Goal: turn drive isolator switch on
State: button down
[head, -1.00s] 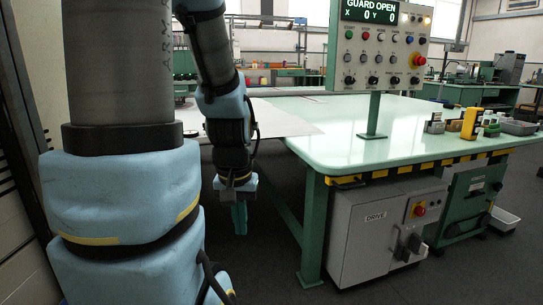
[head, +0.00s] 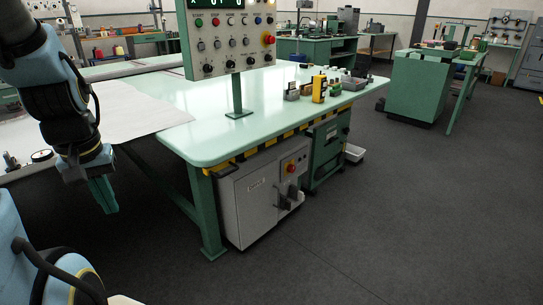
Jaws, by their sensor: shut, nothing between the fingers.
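The grey drive cabinet (head: 249,207) stands under the near side of the pale green table (head: 229,143). My gripper (head: 104,196) hangs at the left, fingers shut and pointing down, with nothing held. It is well to the left of the cabinet and apart from it.
A control panel (head: 228,38) with buttons and knobs stands on a post on the table. A yellow device (head: 319,89) and small trays sit at the table's right end. A green table leg (head: 207,214) stands left of the cabinet. Open dark floor (head: 400,220) lies to the right.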

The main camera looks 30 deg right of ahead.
aim_at(291, 169)
jog(key=z, duration=1.45)
jog(key=l+u, duration=0.1)
jog(key=u, duration=0.85)
jog(key=i+l+u, duration=0.15)
jog(key=l+u, duration=0.25)
jog(key=l, duration=0.15)
jog(key=l+u, duration=0.45)
jog(key=l, duration=0.15)
jog(key=l+u, duration=0.4)
jog(key=l, duration=0.7)
jog(key=k+l, duration=0.15)
jog(key=l, duration=0.9)
jog(key=k+u, duration=0.05)
